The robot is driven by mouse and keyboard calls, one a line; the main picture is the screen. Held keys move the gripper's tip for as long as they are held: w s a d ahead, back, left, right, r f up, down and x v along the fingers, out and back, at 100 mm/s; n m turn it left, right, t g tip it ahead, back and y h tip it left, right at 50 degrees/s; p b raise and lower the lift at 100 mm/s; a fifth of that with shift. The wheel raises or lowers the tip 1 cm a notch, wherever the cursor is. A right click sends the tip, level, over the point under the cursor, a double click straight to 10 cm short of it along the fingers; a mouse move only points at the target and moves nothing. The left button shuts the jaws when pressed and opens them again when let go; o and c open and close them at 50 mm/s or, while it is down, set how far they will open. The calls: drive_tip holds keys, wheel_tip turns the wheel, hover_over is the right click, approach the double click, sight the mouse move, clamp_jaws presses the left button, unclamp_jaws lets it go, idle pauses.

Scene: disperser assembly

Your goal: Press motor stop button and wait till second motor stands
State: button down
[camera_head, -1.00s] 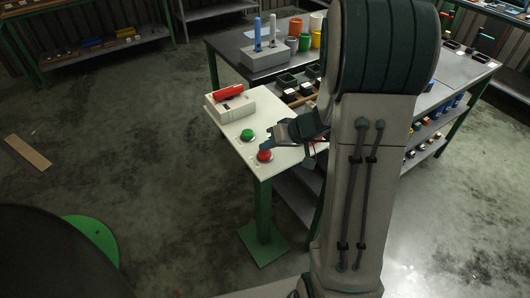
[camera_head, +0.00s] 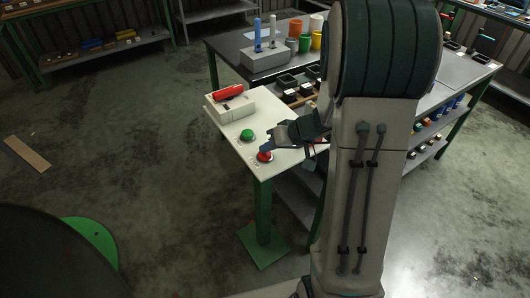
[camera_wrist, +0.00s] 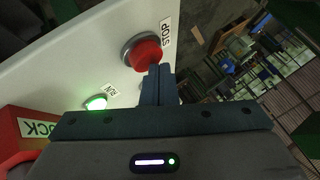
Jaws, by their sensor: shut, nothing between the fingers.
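The red stop button (camera_head: 264,156) sits at the front corner of a white panel (camera_head: 283,158). In the wrist view the red button (camera_wrist: 146,55) is beside a STOP label (camera_wrist: 166,32). My gripper (camera_wrist: 159,72) is shut and empty. Its fingertips are right at the edge of the red button and overlap it in the wrist view; I cannot tell whether they touch or press it. In the head view my gripper (camera_head: 269,148) is just above the button. The green button (camera_head: 247,135) is behind it; in the wrist view the green button (camera_wrist: 96,103) glows beside a RUN label. No motor is clearly recognisable.
A white box with a red top piece (camera_head: 228,93) stands at the panel's back. On the dark table behind, a grey block (camera_head: 264,62) holds two upright blue-and-white pieces, near several coloured cups (camera_head: 304,43). Black trays (camera_head: 287,81) lie beside my arm. Floor to the left is open.

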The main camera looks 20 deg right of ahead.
sight(268, 154)
drive_tip(key=shift+f+b, duration=0.55)
drive_tip(key=shift+b, duration=0.15)
idle(0.5)
drive_tip(key=shift+r, duration=0.1)
drive_tip(key=shift+r+p, duration=0.55)
drive_tip(key=shift+r, duration=0.65)
drive_tip(key=shift+r+p, duration=1.05)
drive_tip(key=shift+r, duration=1.5)
